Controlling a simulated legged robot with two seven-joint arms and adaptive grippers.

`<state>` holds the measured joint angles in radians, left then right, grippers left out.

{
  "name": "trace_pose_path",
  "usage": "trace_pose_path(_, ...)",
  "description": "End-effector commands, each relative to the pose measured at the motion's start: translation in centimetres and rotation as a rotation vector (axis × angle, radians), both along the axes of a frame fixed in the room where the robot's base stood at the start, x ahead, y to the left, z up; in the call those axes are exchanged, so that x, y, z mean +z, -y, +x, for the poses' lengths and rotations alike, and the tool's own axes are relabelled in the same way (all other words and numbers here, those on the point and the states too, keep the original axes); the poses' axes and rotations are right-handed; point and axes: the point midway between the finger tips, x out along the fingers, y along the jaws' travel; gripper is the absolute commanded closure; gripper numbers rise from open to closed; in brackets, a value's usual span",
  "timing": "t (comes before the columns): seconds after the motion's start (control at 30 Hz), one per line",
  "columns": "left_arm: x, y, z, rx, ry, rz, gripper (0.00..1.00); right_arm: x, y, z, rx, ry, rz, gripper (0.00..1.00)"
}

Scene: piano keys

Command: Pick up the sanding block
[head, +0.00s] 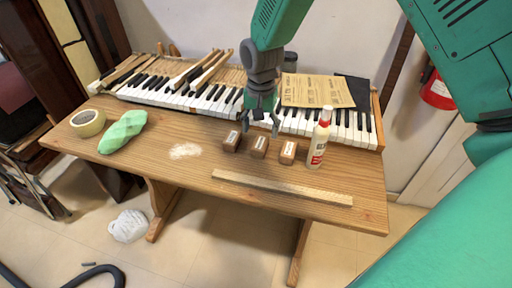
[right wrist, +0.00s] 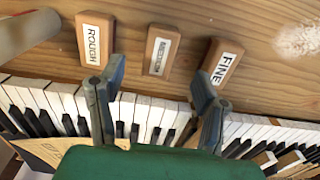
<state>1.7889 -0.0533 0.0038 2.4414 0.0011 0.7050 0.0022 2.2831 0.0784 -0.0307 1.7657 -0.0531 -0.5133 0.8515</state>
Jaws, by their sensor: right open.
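Three brown sanding blocks with white labels stand in a row on the wooden table. In the right wrist view they are the ROUGH block (right wrist: 93,39), the middle block (right wrist: 160,50), whose small label seems to read MEDIUM, and the FINE block (right wrist: 222,61). In the head view, the FINE block (head: 231,141) is left, the middle block (head: 259,147) centre and the ROUGH block (head: 288,152) right. My right gripper (head: 261,127) is open and empty above the table, just behind the middle block. In the right wrist view its fingertips (right wrist: 157,74) are apart, touching no block clearly. My left gripper is not in view.
Piano keys (head: 190,98) line the back. A wooden strip (head: 280,188) lies in front.

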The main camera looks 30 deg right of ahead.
Motion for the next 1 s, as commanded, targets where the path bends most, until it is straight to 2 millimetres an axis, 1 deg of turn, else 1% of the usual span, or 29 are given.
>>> trace_pose_path(0.03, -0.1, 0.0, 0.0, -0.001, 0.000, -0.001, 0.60, -0.7, 0.2, 0.0, -0.002, -0.002, 0.002, 0.42)
trace_pose_path(0.17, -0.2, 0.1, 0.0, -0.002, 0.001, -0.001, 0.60, -1.4, 0.3, 0.0, -0.002, 0.000, 0.003, 0.42)
trace_pose_path(0.27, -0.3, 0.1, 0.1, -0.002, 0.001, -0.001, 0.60, -2.3, -0.3, 0.0, 0.000, -0.002, -0.001, 0.42)
trace_pose_path(0.4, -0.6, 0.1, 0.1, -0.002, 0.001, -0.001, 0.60, -4.4, -1.2, 0.3, 0.001, -0.001, -0.005, 0.42)
trace_pose_path(0.5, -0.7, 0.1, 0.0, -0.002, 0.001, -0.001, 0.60, -5.6, -1.3, 0.3, -0.001, -0.002, -0.007, 0.42)
trace_pose_path(0.6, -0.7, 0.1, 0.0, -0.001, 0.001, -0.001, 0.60, -6.2, -1.2, 0.2, -0.001, -0.001, -0.006, 0.42)
trace_pose_path(0.83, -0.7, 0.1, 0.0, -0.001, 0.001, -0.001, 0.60, -6.4, -0.6, 0.2, -0.002, 0.002, 0.001, 0.42)
trace_pose_path(0.87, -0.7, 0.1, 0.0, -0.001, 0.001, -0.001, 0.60, -6.4, -0.6, 0.2, -0.002, 0.001, 0.002, 0.52)
trace_pose_path(0.9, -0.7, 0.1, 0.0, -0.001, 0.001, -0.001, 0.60, -6.5, -0.5, 0.2, -0.002, 0.001, 0.002, 0.66)
trace_pose_path(0.97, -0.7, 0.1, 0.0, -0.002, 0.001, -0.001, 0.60, -6.5, -0.5, 0.2, -0.002, 0.000, 0.003, 0.87)
trace_pose_path(1.0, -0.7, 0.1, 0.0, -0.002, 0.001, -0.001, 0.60, -6.5, -0.5, 0.2, -0.002, 0.001, 0.002, 0.94)
